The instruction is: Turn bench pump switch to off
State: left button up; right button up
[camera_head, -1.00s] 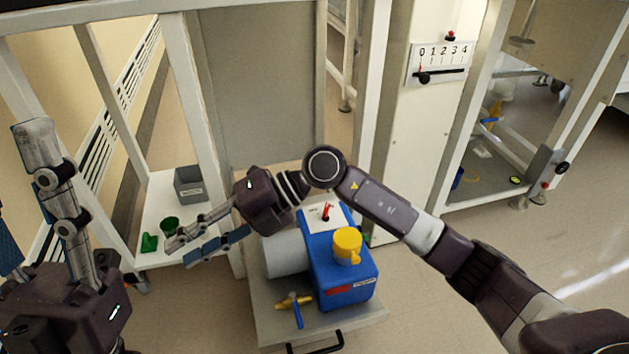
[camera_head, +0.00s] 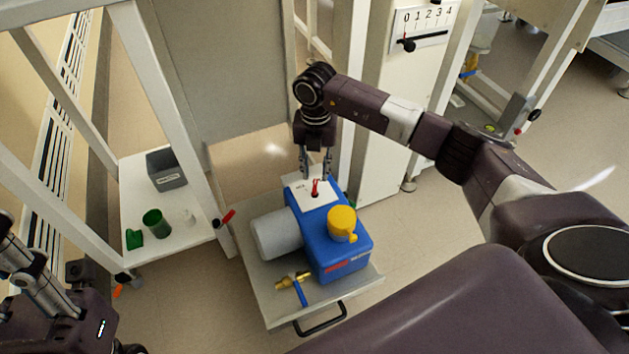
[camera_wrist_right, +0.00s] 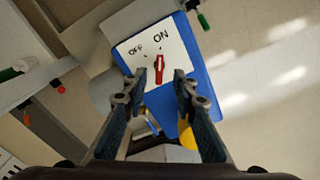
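The bench pump (camera_head: 335,240) is a blue box with a grey motor cylinder and a yellow cap, on a low cart (camera_head: 262,296). Its red switch (camera_head: 315,186) sits on a white plate at its far end. In the right wrist view the red switch (camera_wrist_right: 159,68) points to the ON label, with OFF to its left. My right gripper (camera_head: 315,172) points down above the switch plate. Its fingers are apart, one on each side of the switch; contact cannot be told. My left gripper (camera_head: 8,232) is partly cut off at the left edge, and its fingertips are unclear.
A white shelf (camera_head: 190,235) at left holds a grey bin (camera_head: 166,169), a green cup (camera_head: 155,222) and a small green item (camera_head: 133,238). A blue-handled brass valve (camera_head: 297,286) is on the cart. A 0–4 scale panel (camera_head: 425,24) stands behind.

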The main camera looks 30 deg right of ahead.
aim_at(315, 184)
notch_tip(315, 184, down, 4)
jog(key=shift+f+b, duration=0.1)
jog(key=shift+b, duration=0.45)
grip_shut()
